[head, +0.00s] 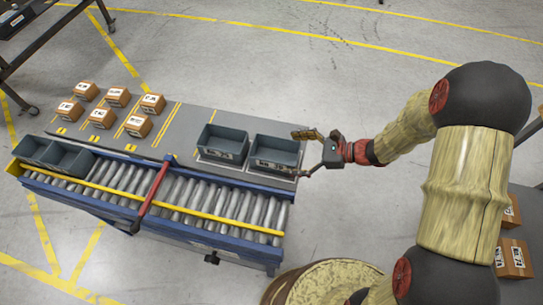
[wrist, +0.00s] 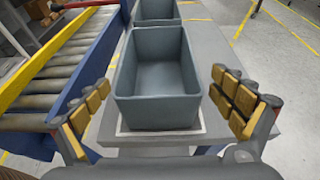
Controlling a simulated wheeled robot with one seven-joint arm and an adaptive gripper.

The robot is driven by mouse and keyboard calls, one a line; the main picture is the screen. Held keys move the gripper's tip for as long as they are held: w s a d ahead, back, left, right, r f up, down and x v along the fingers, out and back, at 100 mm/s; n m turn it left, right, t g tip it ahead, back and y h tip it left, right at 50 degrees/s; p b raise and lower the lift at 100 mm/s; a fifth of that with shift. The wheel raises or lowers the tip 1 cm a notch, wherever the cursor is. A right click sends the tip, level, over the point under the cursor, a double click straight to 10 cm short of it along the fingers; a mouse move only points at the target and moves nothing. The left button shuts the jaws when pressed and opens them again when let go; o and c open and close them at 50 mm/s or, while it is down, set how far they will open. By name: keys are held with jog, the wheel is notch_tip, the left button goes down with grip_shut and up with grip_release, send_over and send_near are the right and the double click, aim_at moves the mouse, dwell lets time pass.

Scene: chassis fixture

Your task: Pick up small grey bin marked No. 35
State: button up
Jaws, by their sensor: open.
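Two small grey bins stand side by side on the grey table, a left bin (head: 222,146) and a right bin (head: 288,158). Each has a white label on its front, too small for me to read the number surely. My gripper (head: 306,153) is open and empty at the right end of the right bin. In the wrist view this nearer bin (wrist: 158,112) is empty, upright on a pale-edged mat, and lies ahead between my spread fingers (wrist: 160,102). The other bin (wrist: 155,9) shows behind it, partly cut off.
Two more grey bins (head: 66,160) sit at the left end of the roller conveyor (head: 185,205), which runs along the table's front. Several labelled cardboard boxes (head: 117,97) stand on the table's left half. More boxes (head: 514,258) lie at the far right.

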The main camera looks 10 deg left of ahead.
aim_at(275, 155)
jog(key=b+x, duration=0.1)
jog(key=x, duration=0.4)
jog(key=shift+a+f, duration=0.2)
jog(key=shift+a, duration=0.15)
jog(key=shift+c, duration=1.3)
jog(key=c, duration=1)
